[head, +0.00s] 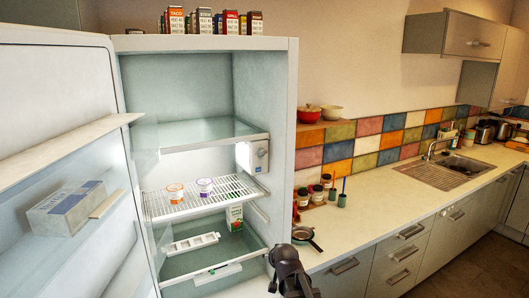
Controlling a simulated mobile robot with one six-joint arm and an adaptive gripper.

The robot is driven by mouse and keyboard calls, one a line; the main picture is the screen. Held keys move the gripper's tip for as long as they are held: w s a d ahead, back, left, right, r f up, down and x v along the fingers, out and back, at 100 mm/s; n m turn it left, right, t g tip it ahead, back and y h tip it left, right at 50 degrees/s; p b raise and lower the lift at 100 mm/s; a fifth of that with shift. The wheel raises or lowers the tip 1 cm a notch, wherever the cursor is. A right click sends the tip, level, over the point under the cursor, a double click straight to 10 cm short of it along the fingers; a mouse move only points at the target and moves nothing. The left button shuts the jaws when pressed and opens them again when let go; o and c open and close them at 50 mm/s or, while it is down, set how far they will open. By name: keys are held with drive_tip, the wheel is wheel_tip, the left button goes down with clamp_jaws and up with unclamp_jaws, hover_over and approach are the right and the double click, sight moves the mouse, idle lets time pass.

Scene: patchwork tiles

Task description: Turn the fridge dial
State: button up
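The fridge (291,120) stands open, its door (60,70) swung out to the left. A small white control box (253,157) with a bright lit face is on the right inner wall, below the upper glass shelf. A small round dark spot on it looks like the dial (262,153), but it is too small to read its setting. My gripper (292,284) is dark and low in the picture, in front of the fridge's lower right edge. It is well below the control box and apart from it. Its fingers are too unclear to tell open from shut.
Two small tubs (205,186) sit on the wire shelf (160,208), and a green-and-white carton (234,217) stands below. A box (68,208) lies in the door shelf. Right of the fridge are a counter (365,225), a pan (303,235) and several jars (317,194).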

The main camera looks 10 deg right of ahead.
drive_tip(key=w+r+m+t+p, duration=0.25)
drive_tip(key=w+r+t, duration=0.35)
drive_tip(key=w+r, duration=0.45)
drive_tip(key=m+t+p, duration=0.2)
drive_tip(key=t+p, duration=0.1)
drive_tip(key=t, duration=0.3)
approach(263, 155)
drive_tip(key=v, duration=0.4)
drive_tip(key=shift+s+a+r, duration=0.15)
drive_tip(key=shift+a+r, duration=0.05)
drive_tip(key=shift+r, duration=0.1)
drive_tip(key=p+x, duration=0.4)
drive_tip(key=x, duration=0.9)
drive_tip(key=shift+w+d+r, duration=0.1)
drive_tip(key=shift+w+r, duration=0.15)
drive_tip(key=shift+w, duration=0.05)
clamp_jaws()
